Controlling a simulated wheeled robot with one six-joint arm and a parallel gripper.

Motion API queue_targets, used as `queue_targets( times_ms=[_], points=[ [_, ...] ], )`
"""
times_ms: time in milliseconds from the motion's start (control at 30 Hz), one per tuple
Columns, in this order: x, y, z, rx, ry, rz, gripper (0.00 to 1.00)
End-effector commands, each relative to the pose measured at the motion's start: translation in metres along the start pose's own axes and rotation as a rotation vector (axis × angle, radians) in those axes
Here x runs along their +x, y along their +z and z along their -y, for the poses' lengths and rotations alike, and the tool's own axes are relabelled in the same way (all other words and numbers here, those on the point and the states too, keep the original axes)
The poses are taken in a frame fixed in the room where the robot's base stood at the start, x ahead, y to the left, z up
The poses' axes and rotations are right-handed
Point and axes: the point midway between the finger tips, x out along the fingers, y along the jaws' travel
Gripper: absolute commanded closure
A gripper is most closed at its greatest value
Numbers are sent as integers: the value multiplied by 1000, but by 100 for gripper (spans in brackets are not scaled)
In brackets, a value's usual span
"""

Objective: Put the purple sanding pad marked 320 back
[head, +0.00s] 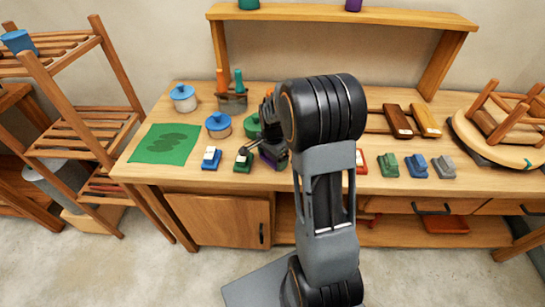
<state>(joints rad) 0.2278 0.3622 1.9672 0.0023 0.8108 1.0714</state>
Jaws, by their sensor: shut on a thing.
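I cannot tell whether the pad touches the bench, and no 320 marking is readable. My arm hides part of the bench to the right. A green block with a pale top (243,161) and a blue one (211,158) stand to the left of the pad.
Red (361,161), green (388,165), blue (417,166) and grey (444,167) blocks stand right of my arm. Lidded pots (218,125) and a tool holder (232,102) stand behind. A green mat (164,144) lies left. A stool (505,125) lies upturned at right.

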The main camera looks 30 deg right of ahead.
Motion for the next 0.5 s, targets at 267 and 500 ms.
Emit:
queue_targets(
  times_ms=[267, 500],
  points=[
    [1, 0, 0, 0, 1, 0, 0],
    [-10, 0, 0, 0, -1, -1, 0]
  ],
)
